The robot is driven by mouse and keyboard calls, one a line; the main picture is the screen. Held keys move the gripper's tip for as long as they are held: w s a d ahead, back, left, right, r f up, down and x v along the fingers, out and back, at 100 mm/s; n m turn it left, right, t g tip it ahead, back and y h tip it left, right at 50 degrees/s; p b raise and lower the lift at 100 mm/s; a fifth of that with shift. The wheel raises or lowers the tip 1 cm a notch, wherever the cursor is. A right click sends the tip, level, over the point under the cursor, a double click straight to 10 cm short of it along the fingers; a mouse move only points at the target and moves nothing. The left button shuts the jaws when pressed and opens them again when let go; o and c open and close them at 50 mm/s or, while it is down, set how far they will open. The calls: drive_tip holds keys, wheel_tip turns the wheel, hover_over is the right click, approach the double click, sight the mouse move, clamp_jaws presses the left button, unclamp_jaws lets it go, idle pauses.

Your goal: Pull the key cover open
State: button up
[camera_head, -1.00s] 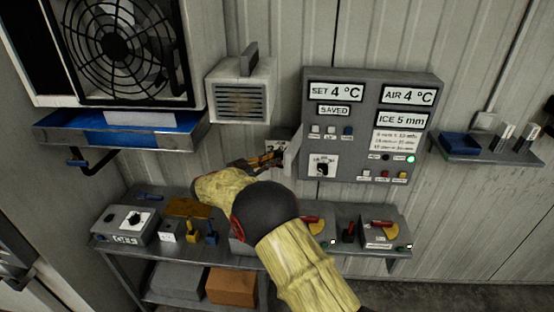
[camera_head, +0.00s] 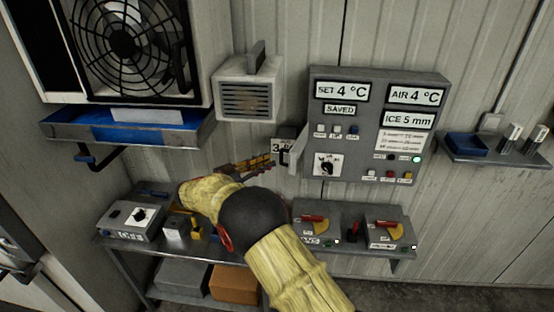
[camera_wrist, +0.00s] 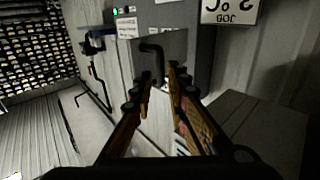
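The key cover, a small grey plate (camera_head: 297,152), stands out from the wall at the left side of the control panel in the head view. It also shows in the wrist view (camera_wrist: 174,42), with a black bent handle (camera_wrist: 152,48) on it. The handle (camera_head: 283,157) also shows in the head view, beside a label partly hidden behind it. My gripper (camera_head: 270,161) is just left of the handle. In the wrist view my fingertips (camera_wrist: 160,75) are apart, with the handle's end seen between them. I cannot tell whether they touch it.
The control panel (camera_head: 378,85) is right of the cover. A vent box (camera_head: 248,88) and a blue tray (camera_head: 130,132) are above left. A bench with switch boxes (camera_head: 130,220) runs below my arm. A small shelf (camera_head: 500,158) is at right.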

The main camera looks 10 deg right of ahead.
drive_tip(key=v, duration=0.5)
drive_tip(key=shift+a, duration=0.25)
